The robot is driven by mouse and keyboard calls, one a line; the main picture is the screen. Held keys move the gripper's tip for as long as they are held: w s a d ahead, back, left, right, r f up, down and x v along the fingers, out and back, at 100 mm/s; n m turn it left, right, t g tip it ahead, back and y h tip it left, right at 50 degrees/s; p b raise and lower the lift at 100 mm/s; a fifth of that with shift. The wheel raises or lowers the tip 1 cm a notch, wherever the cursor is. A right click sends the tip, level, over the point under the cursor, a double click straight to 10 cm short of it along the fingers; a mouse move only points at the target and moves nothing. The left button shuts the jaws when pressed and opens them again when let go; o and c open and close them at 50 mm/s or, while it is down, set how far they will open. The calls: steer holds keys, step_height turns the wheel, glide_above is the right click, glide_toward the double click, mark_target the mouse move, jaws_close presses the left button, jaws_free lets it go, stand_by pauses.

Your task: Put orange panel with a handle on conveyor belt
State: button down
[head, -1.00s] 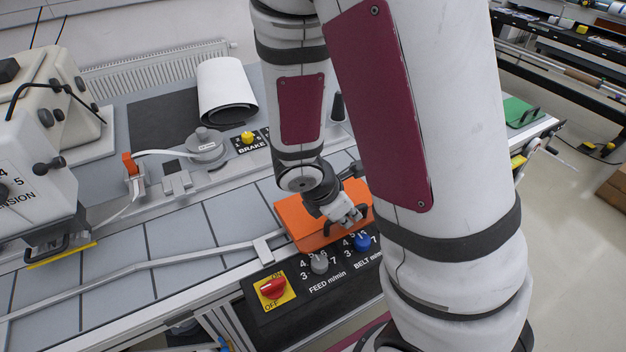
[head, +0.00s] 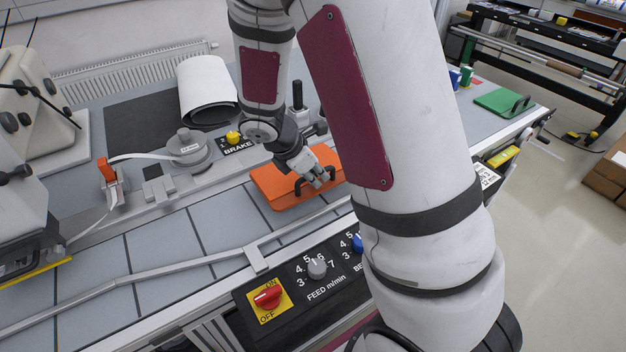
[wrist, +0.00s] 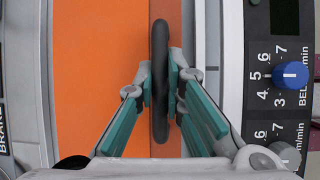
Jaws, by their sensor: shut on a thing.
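The orange panel (head: 270,190) lies roughly flat over the right end of the grey tiled conveyor belt (head: 160,240), between the guide rail and the brake strip. I cannot tell whether it touches the belt or hovers just above. My gripper (head: 314,180) is over the panel's middle, partly hiding it. In the wrist view, the orange panel (wrist: 85,90) fills the left and centre. My gripper's green-padded fingers (wrist: 161,92) are shut on its black handle (wrist: 160,45), one on each side.
A metal guide rail (head: 195,262) runs along the belt's front. The control panel with a red switch (head: 267,297) and knobs is in front of it. The brake knob (head: 233,138) is behind. A green panel with a handle (head: 503,101) lies at the right.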

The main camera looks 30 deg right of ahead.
steer(key=shift+w+d, duration=0.15)
steer(key=shift+w, duration=0.45)
steer(key=shift+w+f, duration=0.25)
steer(key=shift+f, duration=1.55)
steer(key=c, duration=1.7)
jaws_free()
